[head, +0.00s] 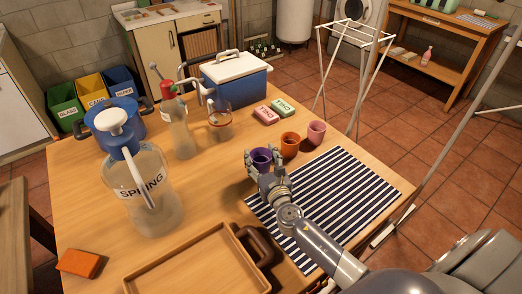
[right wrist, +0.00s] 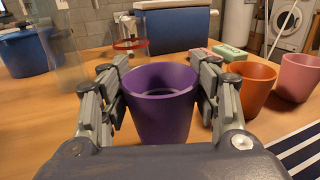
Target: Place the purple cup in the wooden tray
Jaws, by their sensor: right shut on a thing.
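The purple cup (head: 261,157) stands upright on the wooden table, left of an orange cup (head: 290,144) and a pink cup (head: 316,132). My right gripper (head: 263,163) is shut on the purple cup. In the right wrist view the purple cup (right wrist: 162,105) sits between both fingers (right wrist: 162,95), one on each side, and its open mouth faces up. The wooden tray (head: 150,282) lies at the front edge of the table, left of my right arm, and looks empty in the part that shows. My left gripper is not in view.
A dark blue striped mat (head: 345,190) lies under my right forearm. A brown mug-like thing (head: 257,245) is at the tray's right side. A large SPRING bottle (head: 148,195), a glass bottle (head: 178,125), a blue cooler (head: 236,88) and an orange block (head: 79,263) stand around the table.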

